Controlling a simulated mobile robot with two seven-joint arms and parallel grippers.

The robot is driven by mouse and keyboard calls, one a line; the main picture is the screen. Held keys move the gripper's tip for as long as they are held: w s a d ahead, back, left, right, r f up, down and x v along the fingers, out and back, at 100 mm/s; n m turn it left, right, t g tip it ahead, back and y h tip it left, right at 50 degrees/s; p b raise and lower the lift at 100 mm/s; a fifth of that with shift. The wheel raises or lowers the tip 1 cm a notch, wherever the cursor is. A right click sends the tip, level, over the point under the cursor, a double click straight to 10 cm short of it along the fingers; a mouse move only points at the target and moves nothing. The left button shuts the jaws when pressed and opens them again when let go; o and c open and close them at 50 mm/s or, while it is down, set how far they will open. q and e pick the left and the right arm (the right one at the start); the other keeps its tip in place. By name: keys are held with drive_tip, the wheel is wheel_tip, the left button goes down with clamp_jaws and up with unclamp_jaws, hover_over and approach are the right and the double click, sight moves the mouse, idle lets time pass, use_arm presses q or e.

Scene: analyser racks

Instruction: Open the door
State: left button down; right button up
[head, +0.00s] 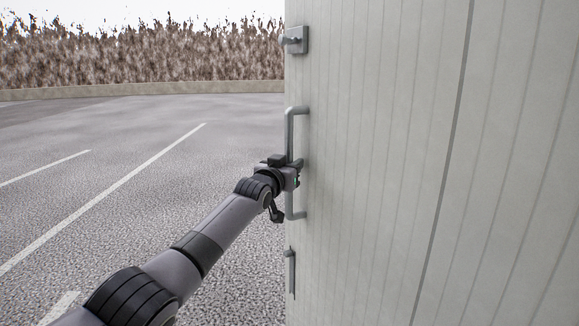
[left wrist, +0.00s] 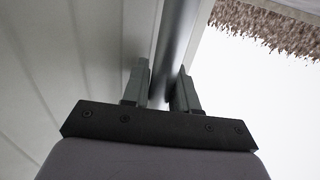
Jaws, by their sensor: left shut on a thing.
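The door (head: 375,150) is a tall pale panel with vertical grooves, filling the right of the head view. A grey vertical bar handle (head: 290,128) stands out near its left edge. My left gripper (head: 293,175) is shut on the handle, around the middle of the bar. In the left wrist view the bar (left wrist: 178,40) runs between the two fingers of the gripper (left wrist: 162,88), and the door panel (left wrist: 90,50) lies to the left. The fingers hide part of the bar. I cannot tell whether the door is ajar. My right gripper is not in view.
A latch plate with a knob (head: 295,41) sits above the handle, and a smaller lever fitting (head: 291,270) below it. A dark vertical seam (head: 447,150) crosses the panel. Open paved ground (head: 110,180) lies left, with a low wall (head: 130,90) and brown hedge (head: 150,55) beyond.

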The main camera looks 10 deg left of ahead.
use_arm(q)
drive_tip(key=c, duration=1.3)
unclamp_jaws()
drive_tip(key=shift+s+d+f, duration=0.15)
drive_tip(key=shift+d+f, duration=0.3)
drive_tip(key=shift+d, duration=0.1)
drive_tip(key=shift+o, duration=0.2)
drive_tip(key=shift+d+r, duration=0.1)
drive_tip(key=shift+r, duration=0.25)
drive_tip(key=s+a+p, duration=0.1)
drive_tip(key=s+p, duration=0.6)
drive_tip(key=p, duration=0.6)
drive_tip(key=shift+a, duration=0.4)
